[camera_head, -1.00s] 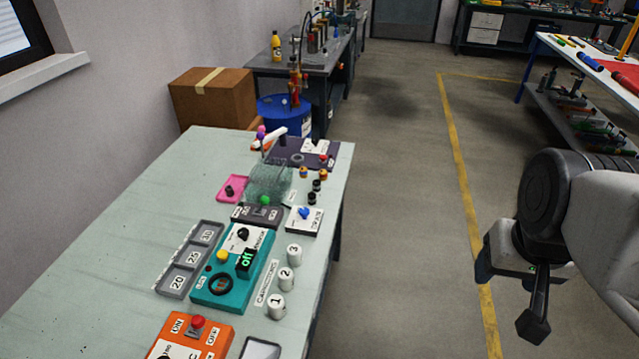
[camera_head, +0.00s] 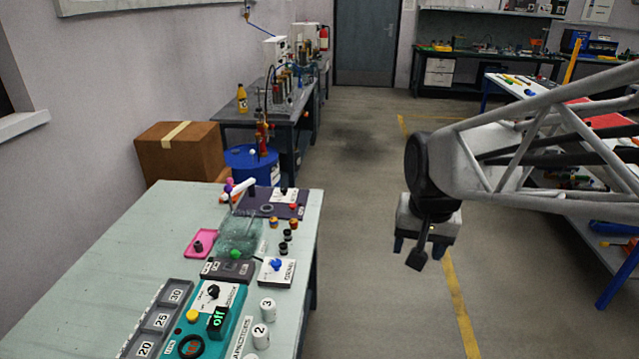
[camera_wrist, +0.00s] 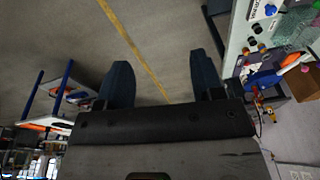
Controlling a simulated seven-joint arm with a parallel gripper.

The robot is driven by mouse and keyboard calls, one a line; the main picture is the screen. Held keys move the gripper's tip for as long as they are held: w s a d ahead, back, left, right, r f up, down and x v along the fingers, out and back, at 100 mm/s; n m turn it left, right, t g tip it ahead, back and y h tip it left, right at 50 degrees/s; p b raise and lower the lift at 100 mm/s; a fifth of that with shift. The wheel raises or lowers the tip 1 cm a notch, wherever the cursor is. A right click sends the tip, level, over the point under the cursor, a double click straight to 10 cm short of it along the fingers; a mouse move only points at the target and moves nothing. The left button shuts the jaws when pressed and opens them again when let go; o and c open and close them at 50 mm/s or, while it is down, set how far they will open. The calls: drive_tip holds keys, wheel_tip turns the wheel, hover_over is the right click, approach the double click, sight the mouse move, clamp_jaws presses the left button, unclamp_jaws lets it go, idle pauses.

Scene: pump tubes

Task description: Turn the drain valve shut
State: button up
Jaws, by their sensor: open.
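The drain valve is a small white box labelled DRAIN with a blue knob (camera_head: 276,264), near the right edge of the bench in the head view. A blue knob on a white box also shows at the top right of the wrist view (camera_wrist: 270,10). The knob's exact angle is too small to tell. My gripper (camera_head: 416,255) is over the floor to the right of the bench, well apart from the valve. In the wrist view its two dark fingers (camera_wrist: 164,85) are spread, with only floor between them.
The bench (camera_head: 110,235) also holds a teal control box (camera_head: 232,310), white numbered cylinders (camera_head: 268,308), a clear tank (camera_head: 240,236), a pink tray (camera_head: 203,243) and small black knobs (camera_head: 287,235) close to the valve. A cardboard box (camera_head: 180,155) and blue drum (camera_head: 250,163) stand behind. Open floor lies right.

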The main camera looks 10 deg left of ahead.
drive_tip(key=w+a+f, duration=0.4)
drive_tip(key=w+a, duration=0.4)
drive_tip(key=w, duration=0.1)
drive_tip(key=m+g, duration=0.2)
drive_tip(key=m, duration=0.1)
hover_over(276, 262)
drive_tip(key=f, duration=1.8)
drive_tip(key=shift+d+f, duration=0.25)
drive_tip(key=shift+f, duration=0.15)
drive_tip(key=shift+a+f, duration=0.2)
drive_tip(key=shift+a, duration=0.05)
drive_tip(key=shift+f, duration=0.1)
drive_tip(key=shift+f, duration=3.75)
